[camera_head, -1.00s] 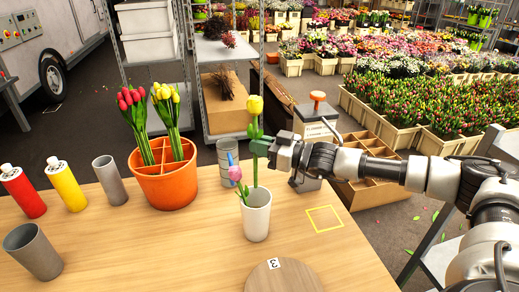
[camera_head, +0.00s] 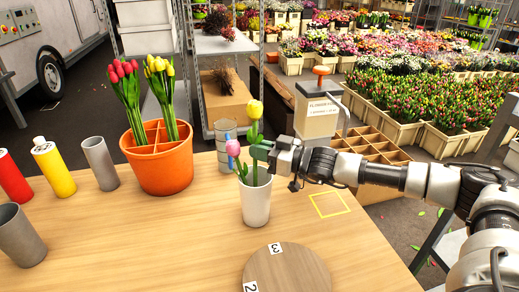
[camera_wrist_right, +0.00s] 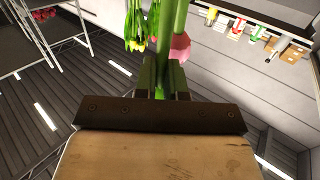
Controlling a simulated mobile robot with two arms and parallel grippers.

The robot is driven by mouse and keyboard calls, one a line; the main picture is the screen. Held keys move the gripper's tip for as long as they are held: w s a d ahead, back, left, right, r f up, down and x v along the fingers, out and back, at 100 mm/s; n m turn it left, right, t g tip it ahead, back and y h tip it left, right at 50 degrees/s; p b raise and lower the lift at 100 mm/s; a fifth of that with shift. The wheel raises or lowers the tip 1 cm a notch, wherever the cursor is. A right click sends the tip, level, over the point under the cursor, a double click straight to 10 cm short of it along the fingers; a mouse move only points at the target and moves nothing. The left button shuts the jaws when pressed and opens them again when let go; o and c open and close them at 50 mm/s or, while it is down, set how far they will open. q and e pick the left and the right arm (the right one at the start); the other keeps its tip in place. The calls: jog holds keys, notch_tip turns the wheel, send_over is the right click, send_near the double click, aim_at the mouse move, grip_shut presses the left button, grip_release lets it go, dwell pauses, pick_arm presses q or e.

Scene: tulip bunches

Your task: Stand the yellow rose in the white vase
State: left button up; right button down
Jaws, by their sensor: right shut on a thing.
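The yellow rose (camera_head: 254,109) is upright in the head view, its bloom on top and its green stem running down to the mouth of the white vase (camera_head: 257,205). My right gripper (camera_head: 263,151) is shut on the rose's stem, a little above the vase rim. The stem also shows between the fingers in the right wrist view (camera_wrist_right: 160,93). The stem's lower end is hidden by the vase. My left gripper is out of view.
An orange pot (camera_head: 165,172) with red and yellow tulips stands behind left. Grey cups (camera_head: 100,163), a yellow bottle (camera_head: 54,168) and a red bottle (camera_head: 12,178) stand at left. A round wooden board (camera_head: 290,272) lies in front. A yellow square outline (camera_head: 330,204) is clear.

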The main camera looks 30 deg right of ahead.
jog(key=shift+f+b, duration=2.55)
jog(key=shift+f, duration=0.5)
jog(key=shift+c, duration=2.4)
grip_release()
jog(key=b+v, duration=0.2)
jog(key=v, duration=0.8)
jog(key=shift+s+d, duration=0.25)
jog(key=shift+s, duration=0.05)
